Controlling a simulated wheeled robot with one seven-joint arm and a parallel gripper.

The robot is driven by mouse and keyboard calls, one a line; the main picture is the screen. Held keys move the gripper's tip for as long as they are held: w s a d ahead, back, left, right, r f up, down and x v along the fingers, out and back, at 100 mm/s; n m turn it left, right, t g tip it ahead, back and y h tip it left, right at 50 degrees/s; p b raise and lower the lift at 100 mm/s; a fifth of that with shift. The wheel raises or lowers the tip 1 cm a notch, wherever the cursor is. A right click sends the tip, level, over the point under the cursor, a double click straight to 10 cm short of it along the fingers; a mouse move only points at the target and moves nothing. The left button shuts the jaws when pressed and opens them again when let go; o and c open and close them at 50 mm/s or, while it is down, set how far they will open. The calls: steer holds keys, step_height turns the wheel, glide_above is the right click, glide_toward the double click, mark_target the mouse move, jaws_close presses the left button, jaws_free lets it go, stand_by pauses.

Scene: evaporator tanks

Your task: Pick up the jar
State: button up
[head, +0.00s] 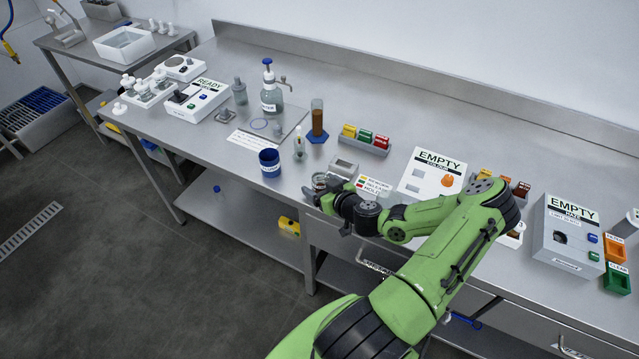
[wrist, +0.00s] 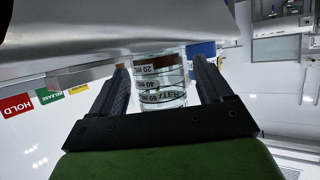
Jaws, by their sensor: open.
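The jar (wrist: 160,88) is a clear glass vessel with black ring marks and volume figures, seen upside down in the wrist view. It stands between the two fingers of my gripper (wrist: 163,78), which are open, with a finger on each side. Whether either finger touches the glass is hard to tell. In the head view the jar (head: 320,180) is small and partly hidden by my gripper (head: 315,194) at the bench's front edge. A brown patch shows at the jar's marked-20 end; I cannot tell whether it is inside or behind.
A blue cup (head: 269,164) and a small dropper bottle (head: 299,143) stand left of my gripper. A grey block (head: 343,167) and the sign cards (head: 374,186) are close on the right. The white EMPTY box (head: 430,176) stands farther right. The bench front left of the cup is clear.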

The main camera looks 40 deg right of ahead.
steer(key=shift+w+f, duration=0.15)
steer(key=shift+w, duration=0.1)
steer(key=c, duration=1.2)
